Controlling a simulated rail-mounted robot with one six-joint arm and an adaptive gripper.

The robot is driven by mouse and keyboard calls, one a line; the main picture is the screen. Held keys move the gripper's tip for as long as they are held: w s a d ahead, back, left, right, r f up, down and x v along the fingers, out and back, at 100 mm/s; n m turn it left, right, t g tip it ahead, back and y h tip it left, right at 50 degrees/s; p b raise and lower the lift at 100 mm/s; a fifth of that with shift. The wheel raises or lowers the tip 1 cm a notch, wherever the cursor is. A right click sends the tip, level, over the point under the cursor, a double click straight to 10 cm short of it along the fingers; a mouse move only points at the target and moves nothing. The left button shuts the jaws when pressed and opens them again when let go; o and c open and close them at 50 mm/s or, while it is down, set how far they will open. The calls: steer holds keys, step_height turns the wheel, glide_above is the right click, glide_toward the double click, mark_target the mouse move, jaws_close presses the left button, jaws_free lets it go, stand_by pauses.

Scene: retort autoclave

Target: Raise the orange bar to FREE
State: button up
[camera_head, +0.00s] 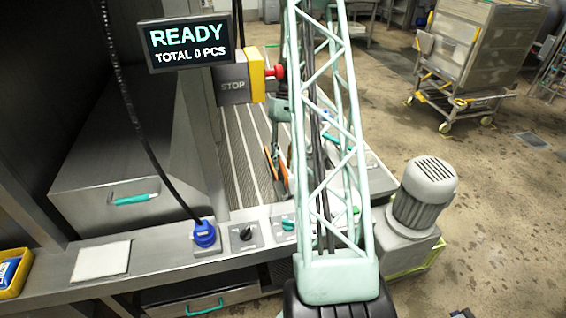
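My gripper (278,178) hangs over the grey ribbed conveyor surface, behind my light green lattice arm. Its two fingers with orange parts point down and look apart, with nothing clear between them. The arm's lattice partly covers the gripper's right side. I cannot make out a separate orange bar or a FREE mark; these may be hidden behind the arm or too small to tell.
A display (190,44) reads READY, TOTAL 0 PCS. A STOP box (232,84) with a red button (277,72) stands beside the conveyor. A control panel with a black knob (245,234) and a blue plug (204,235) lies in front. A motor (424,192) stands right.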

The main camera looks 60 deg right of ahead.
steer(key=shift+c, duration=0.5)
jaws_close()
